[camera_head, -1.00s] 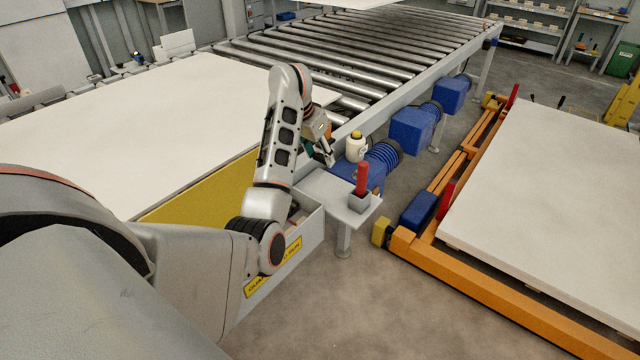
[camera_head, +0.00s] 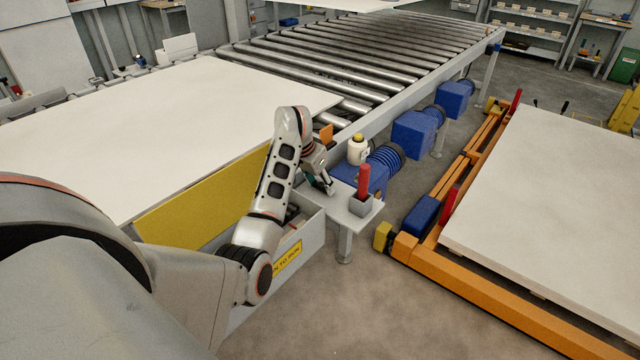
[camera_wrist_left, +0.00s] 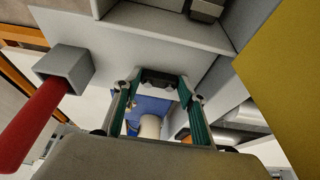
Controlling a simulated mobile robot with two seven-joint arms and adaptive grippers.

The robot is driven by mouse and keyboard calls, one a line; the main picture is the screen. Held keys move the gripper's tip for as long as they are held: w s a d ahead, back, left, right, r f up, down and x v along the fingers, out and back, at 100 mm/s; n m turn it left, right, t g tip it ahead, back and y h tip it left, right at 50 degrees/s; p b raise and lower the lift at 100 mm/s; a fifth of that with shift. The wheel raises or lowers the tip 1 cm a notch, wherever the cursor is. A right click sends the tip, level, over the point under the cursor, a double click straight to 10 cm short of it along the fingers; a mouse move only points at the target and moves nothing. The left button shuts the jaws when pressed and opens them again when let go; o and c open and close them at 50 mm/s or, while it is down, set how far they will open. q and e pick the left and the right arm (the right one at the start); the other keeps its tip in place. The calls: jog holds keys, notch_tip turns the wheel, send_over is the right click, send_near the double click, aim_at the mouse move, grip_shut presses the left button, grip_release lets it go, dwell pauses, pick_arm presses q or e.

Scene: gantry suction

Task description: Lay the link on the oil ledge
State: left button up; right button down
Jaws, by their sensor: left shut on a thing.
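The oil ledge (camera_head: 341,203) is a small grey shelf at the end of the roller frame; its pale surface also shows in the left wrist view (camera_wrist_left: 107,58). My left gripper (camera_head: 331,188) is low over the ledge's left part. In the left wrist view its green-padded fingers (camera_wrist_left: 160,92) are shut on a small dark piece with a notched edge, which looks like the link (camera_wrist_left: 160,77). The link cannot be made out in the head view. I cannot tell whether it touches the ledge. My right gripper does not show.
A red-handled tool (camera_head: 364,180) stands in a grey holder (camera_head: 361,205) at the ledge's front corner. A white bottle (camera_head: 357,152) with a yellow cap stands behind, near a blue motor (camera_head: 376,176). A yellow panel (camera_head: 205,205) is left of my arm.

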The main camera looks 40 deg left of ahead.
pick_arm(q)
jog(key=shift+f, duration=0.15)
jog(key=o, duration=1.1)
jog(key=shift+o, duration=0.2)
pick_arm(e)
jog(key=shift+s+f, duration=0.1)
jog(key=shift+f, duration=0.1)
pick_arm(q)
jog(key=shift+r, duration=0.3)
jog(key=p+v, duration=0.3)
jog(key=v, duration=0.8)
jog(key=shift+s+r, duration=0.15)
jog(key=shift+r, duration=0.25)
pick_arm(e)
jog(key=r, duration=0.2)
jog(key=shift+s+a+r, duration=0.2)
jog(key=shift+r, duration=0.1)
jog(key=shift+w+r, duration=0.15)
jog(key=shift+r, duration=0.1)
